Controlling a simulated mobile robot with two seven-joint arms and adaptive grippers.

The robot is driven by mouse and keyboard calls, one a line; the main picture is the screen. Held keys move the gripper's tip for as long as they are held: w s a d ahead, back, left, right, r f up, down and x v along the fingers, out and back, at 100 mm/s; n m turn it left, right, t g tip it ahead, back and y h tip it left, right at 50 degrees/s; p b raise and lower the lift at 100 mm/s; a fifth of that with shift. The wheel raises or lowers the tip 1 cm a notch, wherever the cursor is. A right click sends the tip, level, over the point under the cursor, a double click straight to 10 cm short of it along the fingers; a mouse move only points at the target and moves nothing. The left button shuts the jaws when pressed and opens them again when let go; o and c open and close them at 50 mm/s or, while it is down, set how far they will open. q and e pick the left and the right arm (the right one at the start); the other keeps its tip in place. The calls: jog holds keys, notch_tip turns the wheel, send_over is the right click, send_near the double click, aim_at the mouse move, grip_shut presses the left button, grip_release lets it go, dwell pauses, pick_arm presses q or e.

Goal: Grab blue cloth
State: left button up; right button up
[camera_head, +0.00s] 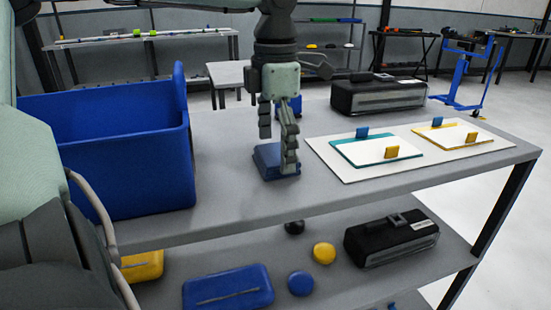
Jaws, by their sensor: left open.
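A blue folded cloth (267,163) lies on the grey upper tabletop, right of the large blue bin. My left gripper (279,148) points down right over it, with its fingers spread and open. The longer finger reaches down in front of the cloth's right part and hides some of it. I cannot tell whether the fingertips touch the cloth. My right gripper is not in view.
The blue bin (125,175) stands at the left of the tabletop (225,195). A white board (340,171) with two sheets and squeegees lies right, a black case (375,95) behind. The lower shelf holds a blue pack (228,288), round discs and another black case (392,240).

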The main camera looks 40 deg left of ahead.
pick_arm(q)
jog(key=c, duration=1)
jog(key=shift+c, duration=0.2)
jog(key=shift+r, duration=0.1)
